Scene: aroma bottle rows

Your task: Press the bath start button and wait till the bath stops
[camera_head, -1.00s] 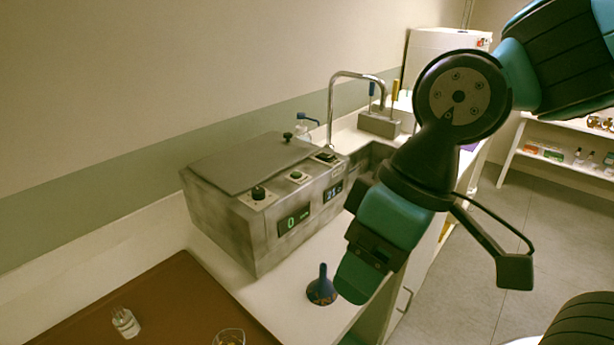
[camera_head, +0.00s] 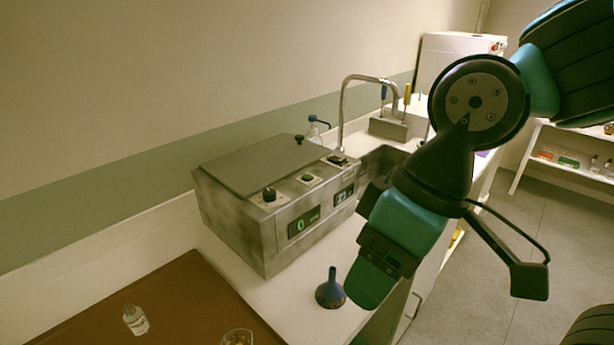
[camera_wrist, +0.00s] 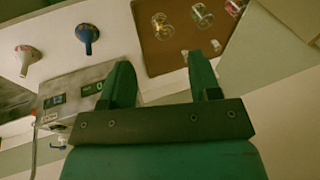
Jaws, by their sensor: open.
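The bath (camera_head: 235,218) is a grey metal box with a flat lid, standing on the white counter against the wall. Its top front strip carries a black knob (camera_head: 269,194), a green button (camera_head: 307,178) and a dark switch (camera_head: 338,160). A green display (camera_head: 303,222) reads 0, and a blue-lit display (camera_head: 343,195) is beside it. My gripper (camera_head: 368,283) hangs in front of and right of the bath, apart from it. In the wrist view my gripper (camera_wrist: 163,76) has its two fingers apart with nothing between them. The bath (camera_wrist: 80,78) is partly hidden behind the left finger there.
A blue funnel (camera_head: 331,290) stands on the counter close to my gripper. The wrist view also shows a red funnel (camera_wrist: 27,58). A brown tray (camera_head: 185,300) with small glass bottles (camera_head: 135,320) is at front left. A tap (camera_head: 343,112) rises behind the bath.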

